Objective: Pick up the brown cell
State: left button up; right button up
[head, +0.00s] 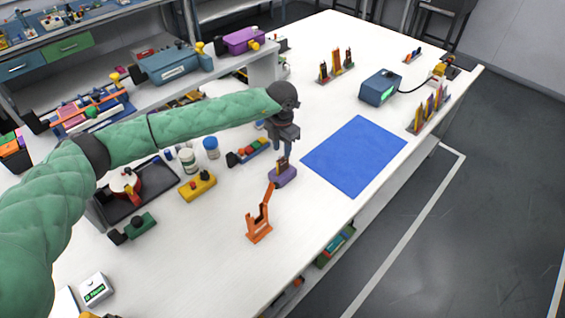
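My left gripper (283,152) points down from the green-sleeved arm over the white table, left of the blue mat. A small, thin, brownish piece (284,162), which may be the brown cell, stands upright in a purple holder (284,178) right under the fingertips. The fingers overlap its top, and I cannot tell whether they are closed on it. An orange stand (259,229) is in front of the purple holder, with a thin orange piece rising from it. My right gripper is not in view.
The blue mat (355,155) is bare. Racks of upright coloured pieces stand at the back (337,66) and right edge (428,110), near a blue-grey device (379,88). White jars (188,160) and a yellow block (198,187) lie left.

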aim_at(283, 163)
pick_arm(q)
jog(key=shift+s+f, duration=0.5)
jog(key=shift+s, duration=0.05)
notch_tip(283, 163, down, 5)
jog(key=shift+s+d+f, duration=0.1)
jog(key=shift+f, duration=0.35)
jog(key=shift+r, duration=0.1)
grip_shut()
